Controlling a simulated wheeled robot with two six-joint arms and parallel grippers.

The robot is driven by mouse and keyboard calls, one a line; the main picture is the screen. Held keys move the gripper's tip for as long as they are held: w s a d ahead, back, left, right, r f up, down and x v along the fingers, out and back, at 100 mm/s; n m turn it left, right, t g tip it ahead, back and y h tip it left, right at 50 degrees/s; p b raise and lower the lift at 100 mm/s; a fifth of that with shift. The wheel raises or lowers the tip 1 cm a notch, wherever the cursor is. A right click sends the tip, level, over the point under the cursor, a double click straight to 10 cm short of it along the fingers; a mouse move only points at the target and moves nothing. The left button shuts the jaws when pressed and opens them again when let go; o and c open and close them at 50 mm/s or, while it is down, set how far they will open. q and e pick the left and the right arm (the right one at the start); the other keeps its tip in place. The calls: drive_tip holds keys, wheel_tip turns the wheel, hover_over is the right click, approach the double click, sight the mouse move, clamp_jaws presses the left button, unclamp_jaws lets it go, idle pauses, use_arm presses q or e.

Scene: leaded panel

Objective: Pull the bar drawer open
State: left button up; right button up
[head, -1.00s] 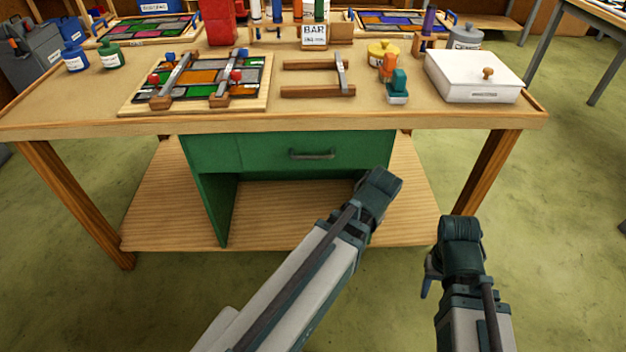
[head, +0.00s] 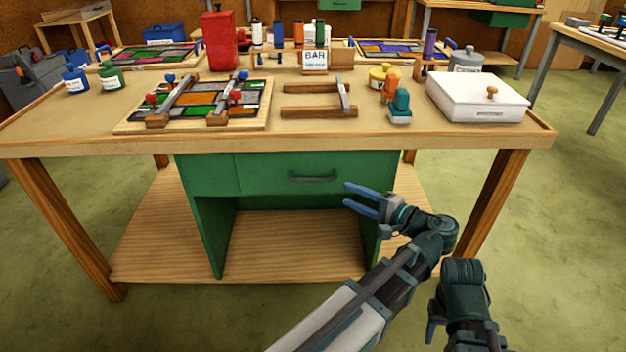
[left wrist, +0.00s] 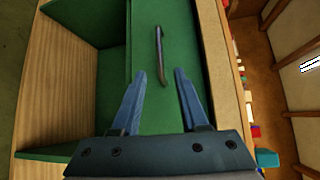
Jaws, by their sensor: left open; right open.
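The bar drawer (head: 265,182) is a green front under the bench top and looks shut. Its dark bar handle (head: 313,177) runs sideways across the front. My left gripper (head: 347,194) is open and empty, just right of and slightly below the handle, with its blue fingers pointing at the drawer. In the left wrist view the handle (left wrist: 159,55) lies ahead of the open fingers (left wrist: 157,78), roughly in line with the gap and not between them. My right gripper (head: 434,322) is low at the right, mostly hidden behind its own arm; one finger shows.
The wooden bench top (head: 60,128) overhangs the drawer. Below is an open green compartment and a wooden shelf (head: 150,250). The floor in front is clear.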

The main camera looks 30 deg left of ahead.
sight(316, 180)
use_arm(q)
drive_tip(key=b+x, duration=0.1)
drive_tip(key=x, duration=1.3)
drive_tip(key=shift+b, duration=0.4)
drive_tip(key=shift+d, duration=0.1)
clamp_jaws()
idle(0.6)
